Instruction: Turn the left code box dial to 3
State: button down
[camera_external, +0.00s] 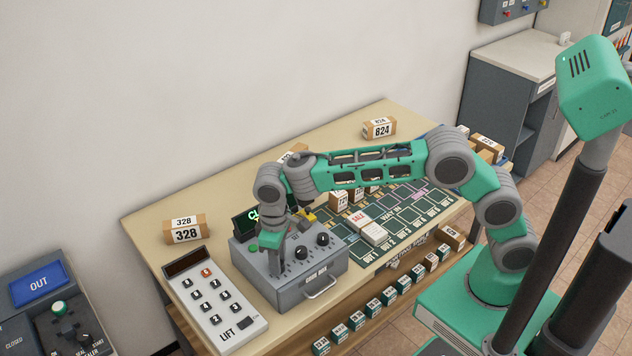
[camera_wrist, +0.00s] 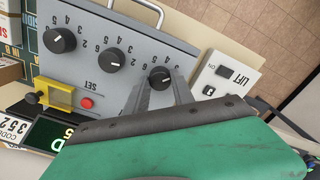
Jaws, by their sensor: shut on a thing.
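The grey code box (camera_external: 318,292) stands on the table, with a row of black dials and a handle on its front side. The wrist view shows it upside down. My gripper (camera_external: 279,268) reaches down over the box's left end. In the wrist view its two grey fingers (camera_wrist: 160,92) are closed around the left dial (camera_wrist: 159,76), the one nearest the LIFT panel. The middle dial (camera_wrist: 111,60) and the right dial (camera_wrist: 59,40) are free. Numbers ring the dials; the left dial's setting is too small to read. A green display (camera_external: 246,220) stands behind, partly hidden by my arm.
The LIFT keypad panel (camera_external: 216,308) lies close to the left of the box. A yellow part (camera_wrist: 58,95) and a red button (camera_wrist: 87,103) are on the box. Parcels 328 (camera_external: 186,230) and 824 (camera_external: 379,128) sit on the table. A green grid mat (camera_external: 400,226) lies to the right.

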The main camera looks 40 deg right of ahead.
jog(key=shift+r+n, duration=0.1)
jog(key=shift+n, duration=0.3)
jog(key=c, duration=1.1)
grip_release()
notch_tip(320, 180, up, 8)
jog(key=shift+f+b, duration=0.15)
jog(key=shift+b, duration=0.3)
